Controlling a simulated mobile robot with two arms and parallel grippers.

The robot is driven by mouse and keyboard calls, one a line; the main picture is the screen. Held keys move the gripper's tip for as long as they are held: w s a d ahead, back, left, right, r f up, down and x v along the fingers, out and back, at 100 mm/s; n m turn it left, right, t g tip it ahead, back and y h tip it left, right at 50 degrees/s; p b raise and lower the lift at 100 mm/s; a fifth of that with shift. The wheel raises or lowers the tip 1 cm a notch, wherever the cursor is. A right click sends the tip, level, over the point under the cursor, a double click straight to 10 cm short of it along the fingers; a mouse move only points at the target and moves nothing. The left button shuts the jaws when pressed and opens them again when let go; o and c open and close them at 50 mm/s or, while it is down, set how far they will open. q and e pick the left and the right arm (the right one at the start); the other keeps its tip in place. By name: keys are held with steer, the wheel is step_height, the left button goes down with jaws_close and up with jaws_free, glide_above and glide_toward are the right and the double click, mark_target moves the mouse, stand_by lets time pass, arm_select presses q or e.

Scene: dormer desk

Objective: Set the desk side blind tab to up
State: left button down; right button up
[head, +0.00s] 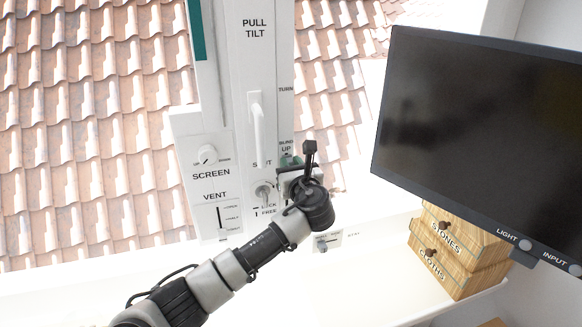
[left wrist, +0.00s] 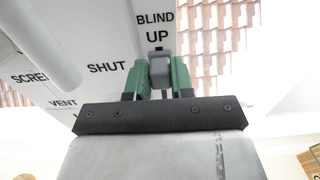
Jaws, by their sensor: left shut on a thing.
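The blind tab (left wrist: 160,70) is a small grey block on the window frame's right-hand strip, just below the printed words BLIND UP. My left gripper (head: 290,162) reaches up to it in the head view and hides most of it there. In the left wrist view its two green fingers are closed on either side of the tab. The BLIND UP label (head: 286,146) shows just above the fingers in the head view. My right gripper is in neither view.
Left of the gripper are a SHUT/LOCK/FREE knob (head: 263,192), a white pull handle (head: 257,130), and a SCREEN knob (head: 207,154) above a VENT slider (head: 220,217). A monitor (head: 478,140) hangs at right above wooden drawers (head: 455,255). Roof tiles show behind the glass.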

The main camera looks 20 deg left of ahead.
arm_select(q)
steer(key=shift+r, duration=0.5)
steer(key=c, duration=1)
jaws_free()
steer(key=shift+o, duration=0.2)
steer(key=shift+f, duration=0.1)
steer(key=shift+s+d+f, duration=0.1)
steer(key=shift+f, duration=0.05)
steer(key=b+v, duration=0.3)
steer(key=v, duration=0.7)
steer(key=shift+s+d, duration=0.2)
steer(key=shift+s, duration=0.05)
